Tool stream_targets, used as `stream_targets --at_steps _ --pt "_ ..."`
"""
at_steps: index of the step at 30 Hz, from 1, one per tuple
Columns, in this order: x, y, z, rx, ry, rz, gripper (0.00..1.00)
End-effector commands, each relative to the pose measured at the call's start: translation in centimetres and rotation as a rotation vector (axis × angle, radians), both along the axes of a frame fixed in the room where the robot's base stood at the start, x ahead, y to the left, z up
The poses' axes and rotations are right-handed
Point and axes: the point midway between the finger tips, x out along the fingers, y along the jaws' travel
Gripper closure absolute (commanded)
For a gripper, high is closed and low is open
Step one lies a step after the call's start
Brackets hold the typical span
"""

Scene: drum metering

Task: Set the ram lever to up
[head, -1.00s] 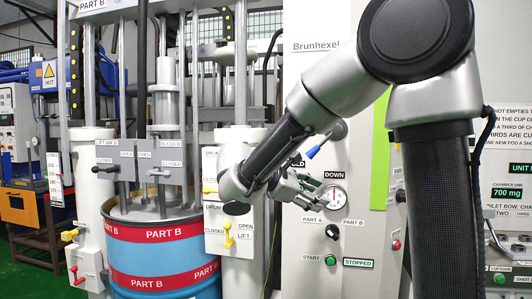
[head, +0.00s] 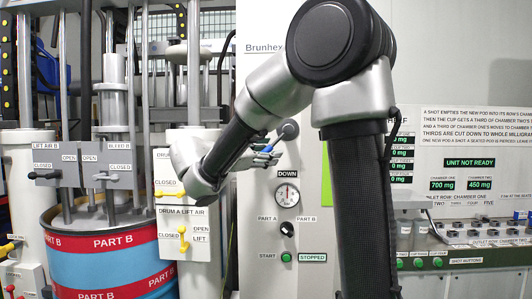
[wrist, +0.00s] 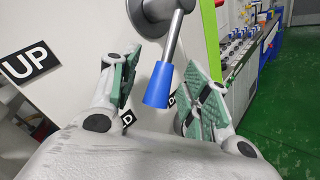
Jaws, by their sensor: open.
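The ram lever is a grey rod with a blue grip (head: 261,151) on a round grey hub (head: 289,130) on the pale Brunhexel cabinet. In the head view it slants down-left from the hub, above the DOWN label (head: 287,174). In the wrist view the blue grip (wrist: 157,85) hangs between the two green-padded fingers of my gripper (wrist: 155,92), with visible gaps on both sides. My gripper (head: 268,158) is open at the lever's end. The UP label (wrist: 28,60) is left in the wrist view. Other labels there are mostly hidden.
A round gauge (head: 287,194), a black selector knob (head: 288,229) and a green start button (head: 286,257) sit below the lever. The blue and red drum (head: 110,262) and valves with yellow handles (head: 183,240) stand left. A bench (head: 470,235) is right.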

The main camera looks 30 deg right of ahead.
Motion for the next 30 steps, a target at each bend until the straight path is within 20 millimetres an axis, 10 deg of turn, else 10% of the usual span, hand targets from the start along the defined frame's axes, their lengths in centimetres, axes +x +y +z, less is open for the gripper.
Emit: stream_targets --at_steps 5,12,30 --pt "0.0 0.0 0.0 0.000 0.000 0.000 0.57" --pt "0.0 0.0 0.0 0.000 0.000 0.000 1.00" --pt "0.5 0.8 1.1 0.128 -0.089 0.001 1.00"
